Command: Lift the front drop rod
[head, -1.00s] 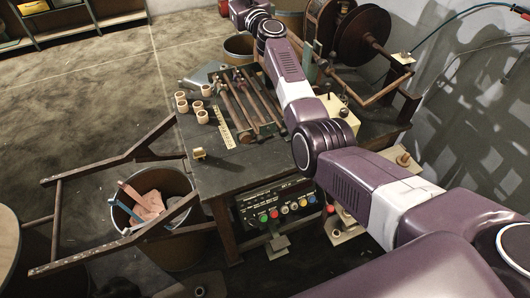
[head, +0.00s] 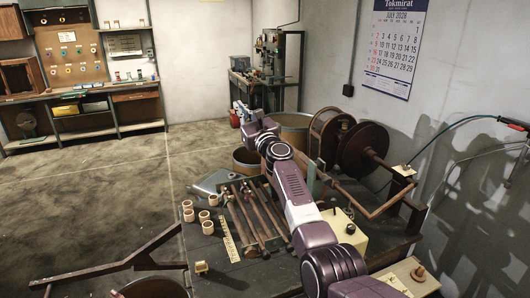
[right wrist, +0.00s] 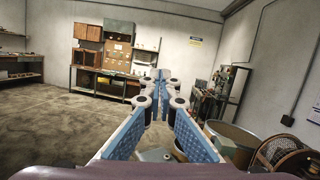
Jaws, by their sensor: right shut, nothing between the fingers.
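Several dark rods lie side by side on a rack (head: 228,236) on the worktable. A bent brown bar (head: 385,205) also stands by the reel stand at the table's right. I cannot tell which of these is the front drop rod. My right arm reaches over the table, and its gripper (head: 240,108) is beyond the rods, raised and apart from them. In the right wrist view, the blue-padded fingers (right wrist: 160,78) come together at the tips with nothing between them. No rod shows clearly there. My left gripper is not in view.
Two large reels (head: 362,150) stand at the table's back right. Several small tan cups (head: 207,227) sit left of the rods. A cream box (head: 347,232) is right of my arm. Barrels (head: 296,128) stand behind the table. The floor at left is mostly clear.

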